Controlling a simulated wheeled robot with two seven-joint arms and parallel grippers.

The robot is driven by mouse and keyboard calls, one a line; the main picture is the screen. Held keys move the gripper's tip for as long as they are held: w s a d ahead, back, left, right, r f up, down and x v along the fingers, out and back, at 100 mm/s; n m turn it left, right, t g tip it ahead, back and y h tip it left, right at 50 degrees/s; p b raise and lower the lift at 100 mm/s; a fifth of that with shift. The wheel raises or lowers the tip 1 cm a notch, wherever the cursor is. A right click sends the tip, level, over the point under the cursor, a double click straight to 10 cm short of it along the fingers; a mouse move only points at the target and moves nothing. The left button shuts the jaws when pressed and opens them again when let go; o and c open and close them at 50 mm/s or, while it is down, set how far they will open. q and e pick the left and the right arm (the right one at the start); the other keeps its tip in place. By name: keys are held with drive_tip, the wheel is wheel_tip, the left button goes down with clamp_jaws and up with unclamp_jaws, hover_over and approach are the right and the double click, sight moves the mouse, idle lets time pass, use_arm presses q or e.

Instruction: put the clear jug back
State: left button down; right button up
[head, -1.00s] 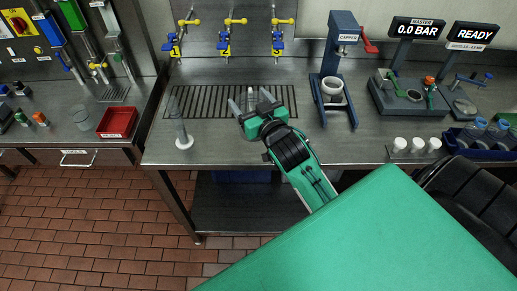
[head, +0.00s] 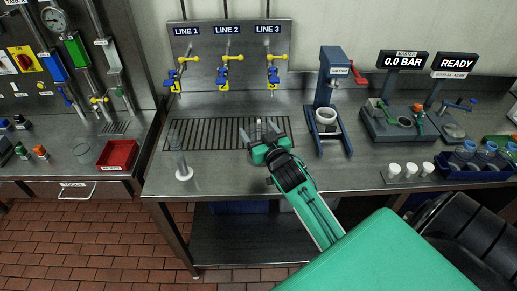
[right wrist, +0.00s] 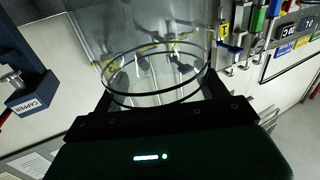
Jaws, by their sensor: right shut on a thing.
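My right gripper (head: 268,143) is over the right part of the drain grate on the steel bench, below the LINE 3 valve. In the right wrist view, its jaws are closed on a large clear vessel (right wrist: 140,75) with dark rings, which looks like the clear jug. It fills the space ahead of the palm, and its top runs out of the picture. In the head view the vessel is hard to make out near the fingertips, and I cannot tell whether it touches the grate (head: 200,135). My left gripper is not in view.
A clear cylinder with a white foot (head: 183,173) stands left of the gripper. The capper (head: 333,105) stands to the right, with white cups (head: 410,169) and a blue bottle crate (head: 482,176) beyond. Valves (head: 225,72) are behind. A red tray (head: 118,155) sits on the left counter.

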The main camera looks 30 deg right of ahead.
wheel_tip(320, 180, down, 7)
drive_tip(key=shift+f+p, duration=0.1)
drive_tip(key=shift+p, duration=0.35)
drive_tip(key=shift+f, duration=0.45)
drive_tip(key=o, duration=1.4)
drive_tip(key=shift+f, duration=0.1)
drive_tip(key=s+b, duration=0.1)
drive_tip(key=s, duration=0.3)
drive_tip(key=s+a+b, duration=0.1)
drive_tip(key=s, duration=0.3)
drive_tip(key=s+b, duration=0.1)
drive_tip(key=s, duration=0.3)
drive_tip(key=shift+a, duration=0.4)
